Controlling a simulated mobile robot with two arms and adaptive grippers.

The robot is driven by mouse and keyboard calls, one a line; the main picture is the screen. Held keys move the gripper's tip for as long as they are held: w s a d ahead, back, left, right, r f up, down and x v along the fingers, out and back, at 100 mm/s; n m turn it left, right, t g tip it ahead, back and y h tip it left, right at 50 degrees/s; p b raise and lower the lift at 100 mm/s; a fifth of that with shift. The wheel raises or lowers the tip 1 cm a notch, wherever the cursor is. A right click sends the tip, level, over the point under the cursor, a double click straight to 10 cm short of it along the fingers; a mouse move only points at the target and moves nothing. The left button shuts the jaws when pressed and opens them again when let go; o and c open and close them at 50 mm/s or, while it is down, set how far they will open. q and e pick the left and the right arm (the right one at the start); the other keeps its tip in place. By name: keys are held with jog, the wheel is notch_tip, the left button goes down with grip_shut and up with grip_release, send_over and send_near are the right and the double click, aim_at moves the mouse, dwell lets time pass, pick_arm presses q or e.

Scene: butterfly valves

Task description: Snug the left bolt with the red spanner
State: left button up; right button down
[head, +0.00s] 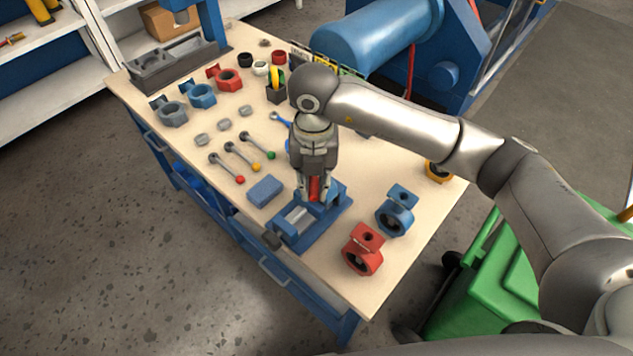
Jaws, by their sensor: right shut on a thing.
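My right gripper (314,194) points down over the blue vise (333,213) near the front right of the bench. It is shut on a narrow red piece (315,187) that shows between its fingers. Whether this piece is the red spanner I cannot tell, as the fingers and wrist cover most of it. The left bolt cannot be made out; the gripper hides that end of the vise. A blue spanner (279,118) lies behind my right gripper, partly covered by it. My left gripper is not in view.
A red valve body (362,249) and a blue one (395,211) stand right of the vise. A blue block (265,191) and several knobbed levers (231,168) lie to its left. More valve bodies (201,95) stand farther back. A blue cylinder machine (365,37) borders the bench.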

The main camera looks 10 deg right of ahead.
jog(key=w+a+m, duration=0.7)
jog(key=a+m, duration=0.1)
jog(key=m, duration=0.5)
jog(key=shift+a+f, duration=0.15)
jog(key=shift+a, duration=0.25)
dwell(2.7)
jog(key=shift+w, duration=0.1)
jog(key=shift+s+d+n+b, duration=0.9)
jog(key=shift+d+n, duration=0.75)
jog(key=shift+n, duration=0.7)
jog(key=shift+s+d+n+b, duration=0.85)
jog(key=shift+d+n, duration=0.85)
jog(key=shift+n, duration=0.6)
jog(key=shift+s+d+n+b, duration=0.7)
jog(key=shift+d+n+b, duration=0.35)
jog(key=shift+d+n, duration=0.95)
jog(key=shift+s+d+n+b, duration=0.3)
jog(key=shift+d+n+b, duration=0.2)
jog(key=shift+n, duration=0.4)
jog(key=shift+s+d+n+b, duration=0.3)
jog(key=shift+d+n+b, duration=0.2)
jog(key=shift+n, duration=0.35)
jog(key=shift+s+d+n+b, duration=0.3)
jog(key=shift+d+n+b, duration=0.15)
jog(key=shift+n, duration=0.45)
